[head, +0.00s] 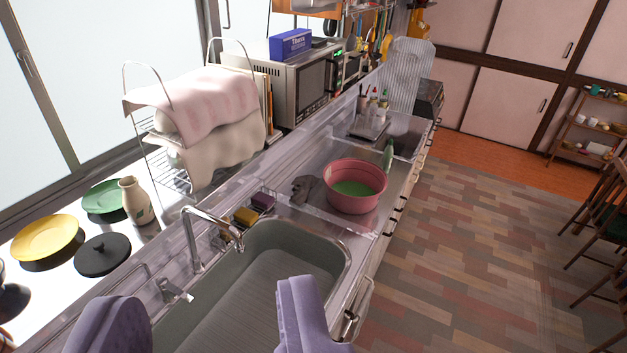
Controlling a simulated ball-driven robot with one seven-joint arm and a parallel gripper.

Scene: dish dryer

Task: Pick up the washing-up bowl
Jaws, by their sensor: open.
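The washing-up bowl (344,203) is pink and round, with something green inside its bottom. It stands upright on the metal counter just beyond the sink, near the counter's front edge. My gripper (205,318) shows at the bottom of the head view as two purple fingers spread wide apart. Nothing is between them, and they are above the near part of the sink. The bowl is ahead of the gripper and to its right, well apart from it.
The sink (285,262) and its tap (192,235) lie between my gripper and the bowl. A dark cloth (304,190) lies left of the bowl, and a green bottle (388,156) stands behind it. A dish rack (165,160) is at left.

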